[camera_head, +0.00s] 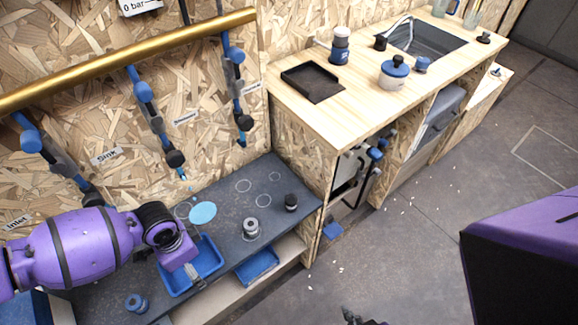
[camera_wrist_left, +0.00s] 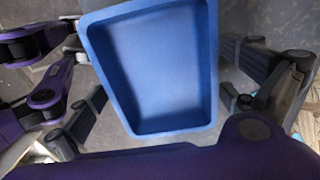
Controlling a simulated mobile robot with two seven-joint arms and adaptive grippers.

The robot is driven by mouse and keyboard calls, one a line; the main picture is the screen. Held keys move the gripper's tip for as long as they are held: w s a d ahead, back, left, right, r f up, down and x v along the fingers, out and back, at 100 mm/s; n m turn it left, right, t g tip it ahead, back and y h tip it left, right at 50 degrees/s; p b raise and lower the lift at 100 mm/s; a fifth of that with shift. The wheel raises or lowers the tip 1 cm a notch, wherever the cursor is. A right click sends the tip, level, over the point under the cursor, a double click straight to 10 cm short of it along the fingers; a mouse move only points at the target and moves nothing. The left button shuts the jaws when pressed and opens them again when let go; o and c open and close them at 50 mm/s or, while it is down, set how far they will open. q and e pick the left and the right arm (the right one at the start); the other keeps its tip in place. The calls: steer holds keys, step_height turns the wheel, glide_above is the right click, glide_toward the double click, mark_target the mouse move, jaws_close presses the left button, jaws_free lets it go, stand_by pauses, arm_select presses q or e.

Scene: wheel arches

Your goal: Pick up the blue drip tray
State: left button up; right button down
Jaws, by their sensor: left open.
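The blue drip tray (camera_head: 208,262) is a shallow rectangular tray on the dark bench top. It fills the middle of the left wrist view (camera_wrist_left: 155,70) and looks empty there. My left gripper (camera_head: 186,275) is above the tray in the head view, and its purple body hides part of it. In the left wrist view the open fingers (camera_wrist_left: 165,95) stand one on each side of the tray, and I see no clear contact. A small dark part at the bottom edge of the head view may be my right gripper (camera_head: 355,315).
Another blue tray (camera_head: 257,265) sits lower, at the bench front. A grey fitting (camera_head: 251,228), a black fitting (camera_head: 291,202) and a blue fitting (camera_head: 136,303) stand on the bench. Hoses hang from a brass pipe (camera_head: 130,58).

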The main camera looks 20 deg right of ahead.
arm_select(q)
steer(key=c, duration=1.1)
steer(key=shift+r, duration=0.1)
